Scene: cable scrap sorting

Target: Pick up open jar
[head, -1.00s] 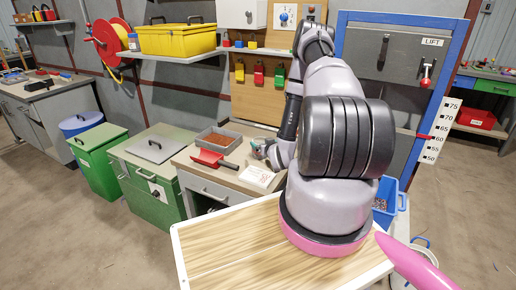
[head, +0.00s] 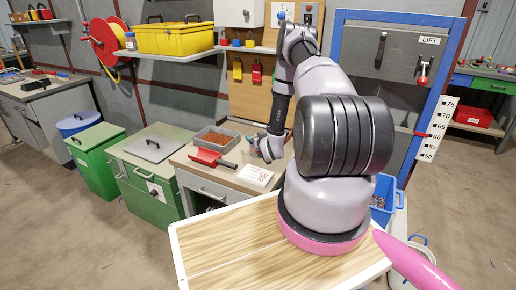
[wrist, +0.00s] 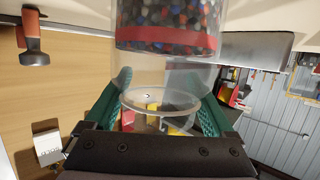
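The clear jar (wrist: 165,82) is in the wrist view, with a red band and a mass of many-coloured granules at the top of the picture. Its round rim shows lower down, close to my gripper's palm. My gripper (wrist: 163,90) has its two green fingers on either side of the clear part of the jar. Whether they touch the glass or stand just apart from it, I cannot tell. In the head view my gripper (head: 266,148) is small, low over the workbench at the back, and the jar cannot be made out there.
The workbench (head: 222,181) also holds a grey tray (head: 216,138) of brown material, a red scoop (head: 208,157) and a printed card (head: 256,175). A green bin (head: 97,160) stands to the left. A blue crate (head: 384,200) is to the right of my arm.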

